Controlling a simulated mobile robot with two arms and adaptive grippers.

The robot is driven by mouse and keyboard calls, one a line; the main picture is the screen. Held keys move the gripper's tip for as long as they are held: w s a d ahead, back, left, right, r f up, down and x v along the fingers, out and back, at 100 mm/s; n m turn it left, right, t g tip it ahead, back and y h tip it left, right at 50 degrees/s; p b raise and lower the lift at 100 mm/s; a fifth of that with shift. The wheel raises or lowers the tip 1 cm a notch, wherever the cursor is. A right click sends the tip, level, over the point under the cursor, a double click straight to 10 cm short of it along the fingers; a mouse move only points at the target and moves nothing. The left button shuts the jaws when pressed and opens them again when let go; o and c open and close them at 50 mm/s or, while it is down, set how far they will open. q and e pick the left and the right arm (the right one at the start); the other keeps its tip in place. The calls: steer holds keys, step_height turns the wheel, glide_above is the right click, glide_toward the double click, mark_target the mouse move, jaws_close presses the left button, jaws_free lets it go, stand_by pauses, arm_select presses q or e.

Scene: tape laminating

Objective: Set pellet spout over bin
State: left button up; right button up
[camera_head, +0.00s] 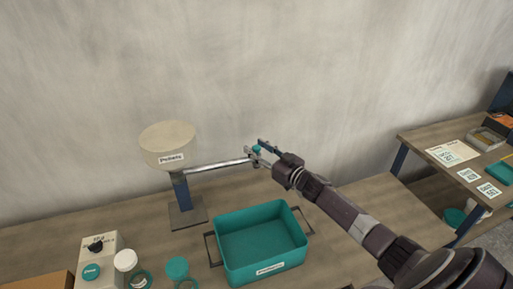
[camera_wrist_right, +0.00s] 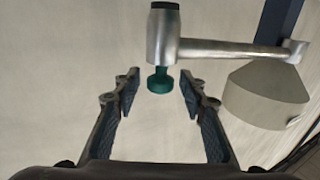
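The cream pellet hopper (camera_head: 167,147) stands on a blue post with a flat base at the back of the table. Its metal spout (camera_head: 218,165) reaches out to the right from the post. In the right wrist view the spout tube (camera_wrist_right: 225,49) ends in a vertical cylinder with a teal knob (camera_wrist_right: 160,82). My right gripper (camera_head: 255,151) is at the spout's end. In the wrist view its fingers (camera_wrist_right: 160,92) are open, one on each side of the knob, with gaps showing. The teal bin (camera_head: 266,273) sits on the table, in front of the spout's end in the picture. My left gripper is out of view.
A cream box with a black dial (camera_head: 97,256) stands at the front left, with a white-lidded jar (camera_head: 125,260) and a teal-capped one (camera_head: 177,268) beside it. A second table (camera_head: 420,142) with cards and trays is at the right. The wall is behind.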

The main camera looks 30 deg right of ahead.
steer(key=shift+w, duration=0.15)
steer(key=shift+c, duration=1.3)
steer(key=c, duration=0.5)
jaws_close()
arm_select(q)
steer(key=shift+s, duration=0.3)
